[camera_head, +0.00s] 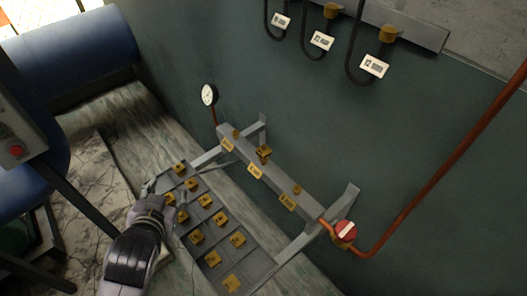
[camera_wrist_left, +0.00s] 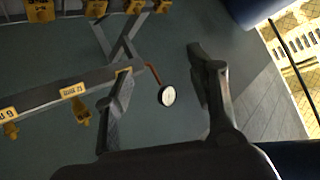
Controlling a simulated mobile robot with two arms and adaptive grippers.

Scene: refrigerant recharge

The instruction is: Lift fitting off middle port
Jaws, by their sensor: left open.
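A grey manifold bar (camera_head: 275,172) is fixed to the wall on brackets, with several yellow-labelled ports along it. A brass fitting (camera_head: 264,152) stands on the middle port, taller than the small brass pieces on the end ports (camera_head: 236,133) (camera_head: 297,190). The bar also shows inverted in the left wrist view (camera_wrist_left: 50,97). My left gripper (camera_head: 166,188) is open and empty, over the far-left end of the tray and left of the bar, apart from the fitting. In the left wrist view its spread fingers (camera_wrist_left: 152,82) frame the gauge. My right gripper is not in view.
A grey tray (camera_head: 252,262) holds several brass fittings below the bar. A pressure gauge (camera_head: 209,95) stands at the bar's left end; a red valve (camera_head: 345,231) and copper pipe (camera_head: 433,180) are at its right. Tagged black hoses (camera_head: 350,62) hang above. A blue tank (camera_head: 75,60) is at left.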

